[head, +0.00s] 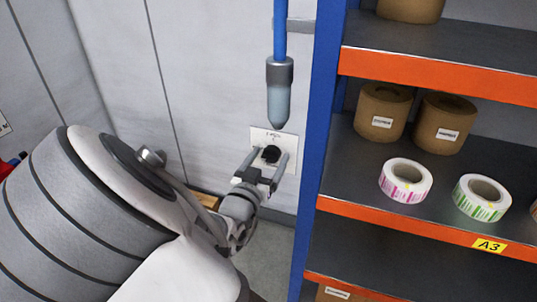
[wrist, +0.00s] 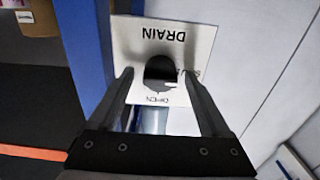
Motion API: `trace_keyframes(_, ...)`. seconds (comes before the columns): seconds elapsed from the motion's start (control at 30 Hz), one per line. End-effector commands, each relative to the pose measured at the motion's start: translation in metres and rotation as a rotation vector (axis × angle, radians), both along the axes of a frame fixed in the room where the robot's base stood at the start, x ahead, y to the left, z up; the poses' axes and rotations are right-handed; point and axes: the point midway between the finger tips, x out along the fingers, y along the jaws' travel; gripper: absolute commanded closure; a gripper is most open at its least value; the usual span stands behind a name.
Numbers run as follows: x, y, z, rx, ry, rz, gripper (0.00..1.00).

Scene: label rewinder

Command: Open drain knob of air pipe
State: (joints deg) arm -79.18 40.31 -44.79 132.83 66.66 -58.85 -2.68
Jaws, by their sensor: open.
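The drain knob (head: 271,154) is a black round knob on a white label plate (head: 289,140) on the wall, below the clear bowl of the blue air pipe (head: 279,92). In the wrist view the knob (wrist: 160,72) lies between and beyond my fingertips, on the plate (wrist: 190,40) marked DRAIN and OPEN, which appears upside down. A light pointer mark shows on the knob's right side. My gripper (head: 268,165) is open, with one finger on each side of the knob. In the wrist view my gripper (wrist: 158,80) holds nothing; I cannot tell whether a finger touches the knob.
A shelf rack with a blue post (head: 316,130) stands close to the right of the knob. Its shelves hold brown rolls (head: 381,112) and label rolls (head: 405,181). A cardboard box (head: 206,200) is low behind my wrist. The wall left of the plate is clear.

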Motion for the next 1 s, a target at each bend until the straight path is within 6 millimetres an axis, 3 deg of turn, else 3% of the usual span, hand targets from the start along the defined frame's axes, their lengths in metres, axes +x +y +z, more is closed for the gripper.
trace_keyframes(0.23, 0.0009, -0.0002, 0.0001, 0.000, 0.000, 0.000, 0.19)
trace_keyframes(0.27, 0.0009, -0.0002, 0.0001, 0.000, 0.000, 0.000, 0.22)
trace_keyframes(0.7, 0.0006, -0.0001, 0.0000, 0.000, 0.000, 0.000, 1.00)
trace_keyframes(1.0, 0.0005, -0.0004, -0.0009, 0.032, -0.012, -0.001, 1.00)
